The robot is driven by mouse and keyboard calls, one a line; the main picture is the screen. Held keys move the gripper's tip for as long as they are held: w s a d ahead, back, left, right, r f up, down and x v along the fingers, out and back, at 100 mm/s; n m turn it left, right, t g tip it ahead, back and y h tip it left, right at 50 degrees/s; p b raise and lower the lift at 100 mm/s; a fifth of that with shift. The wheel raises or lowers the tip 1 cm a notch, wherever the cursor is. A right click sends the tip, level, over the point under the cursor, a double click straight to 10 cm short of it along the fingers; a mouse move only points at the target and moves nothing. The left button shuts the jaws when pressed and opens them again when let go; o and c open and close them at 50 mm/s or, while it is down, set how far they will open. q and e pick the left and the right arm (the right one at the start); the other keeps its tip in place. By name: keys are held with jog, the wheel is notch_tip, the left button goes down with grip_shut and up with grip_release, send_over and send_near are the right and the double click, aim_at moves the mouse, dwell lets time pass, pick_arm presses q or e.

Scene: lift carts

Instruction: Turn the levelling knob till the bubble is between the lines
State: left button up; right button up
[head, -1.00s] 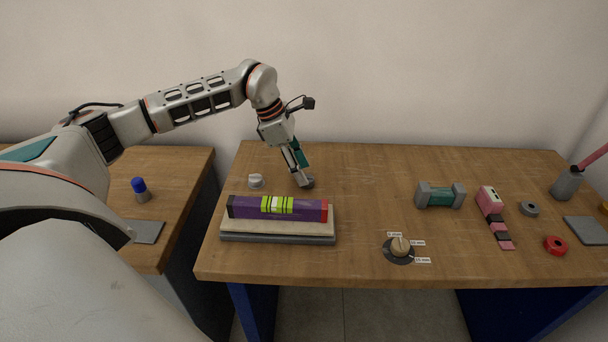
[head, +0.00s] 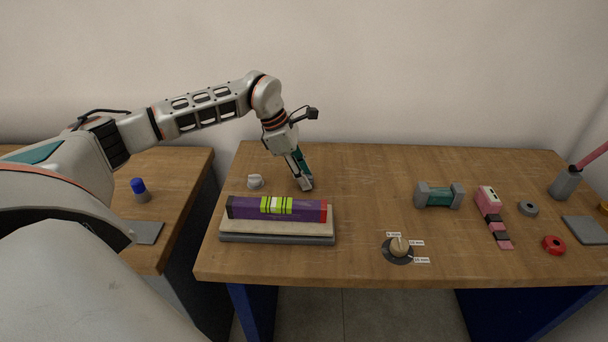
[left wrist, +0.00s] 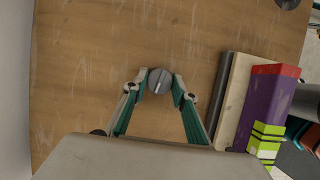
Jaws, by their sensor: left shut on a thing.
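A purple spirit level (head: 245,209) with red on its right end lies on a pale plate (head: 228,226) over a grey base. Its yellow-green vial (head: 276,205) has dark lines and a pale patch near the middle; the bubble's exact place is too small to tell. My left gripper (head: 305,185) is behind the level's right end, pointing down. In the left wrist view a round grey knob (left wrist: 160,81) with a light line sits between the fingertips, and the gripper is shut on it. The level also shows there (left wrist: 266,105). My right gripper is out of view.
A whitish knob-like piece (head: 255,182) stands behind the level. A teal and grey block (head: 439,195), a pink tool (head: 490,205) and rings lie right. The table's middle back is clear.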

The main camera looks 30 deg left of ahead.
pick_arm(q)
jog(key=shift+w+r+m+g+p, duration=0.15)
jog(key=shift+m+g+p, duration=0.45)
jog(key=shift+m+p, duration=0.65)
jog(key=shift+m+g+p, duration=0.4)
jog(key=shift+m+p, duration=0.3)
jog(key=shift+m, duration=0.85)
jog(key=o, duration=1.1)
jog(key=shift+a, duration=0.1)
jog(key=v, duration=1.1)
jog(key=shift+w+a+r, duration=0.15)
jog(key=shift+a+r, duration=0.1)
jog(key=shift+a, duration=0.1)
